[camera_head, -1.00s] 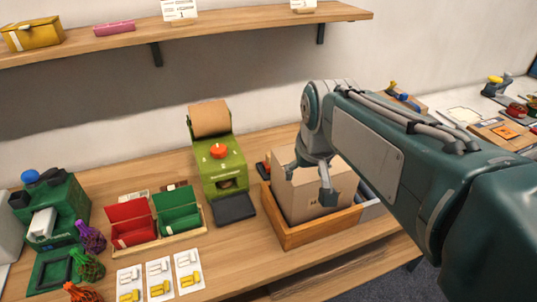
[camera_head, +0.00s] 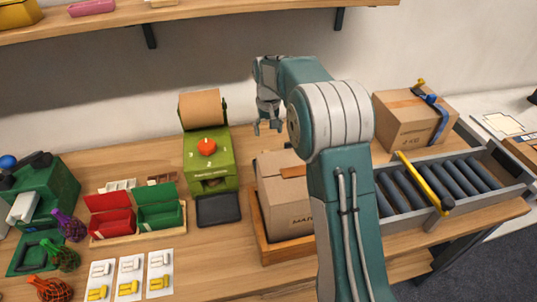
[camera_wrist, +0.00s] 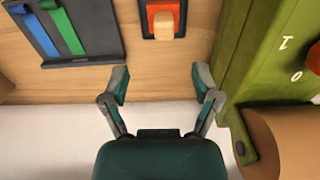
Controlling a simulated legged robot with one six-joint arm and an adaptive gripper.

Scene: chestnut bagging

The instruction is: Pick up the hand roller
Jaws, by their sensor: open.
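My gripper (camera_head: 268,125) is open and empty, pointing down above the back of the workbench, behind the brown carton. In the wrist view its two fingers (camera_wrist: 162,88) are spread over bare wood and the pale wall. An orange-red piece with a wooden knob (camera_wrist: 162,22) sits in a dark frame beyond the fingertips, apart from them. Left of it is a dark holder (camera_wrist: 95,40) with a blue strip and a green strip. I cannot tell for sure which thing is the hand roller. The carton and my arm hide part of the bench in the head view.
The green machine (camera_head: 208,165) with a paper roll stands close beside my gripper. The brown carton (camera_head: 283,205) sits in a wooden tray (camera_head: 268,252). A roller conveyor (camera_head: 440,217) and another carton (camera_head: 408,122) are at right. A shelf (camera_head: 240,12) is above.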

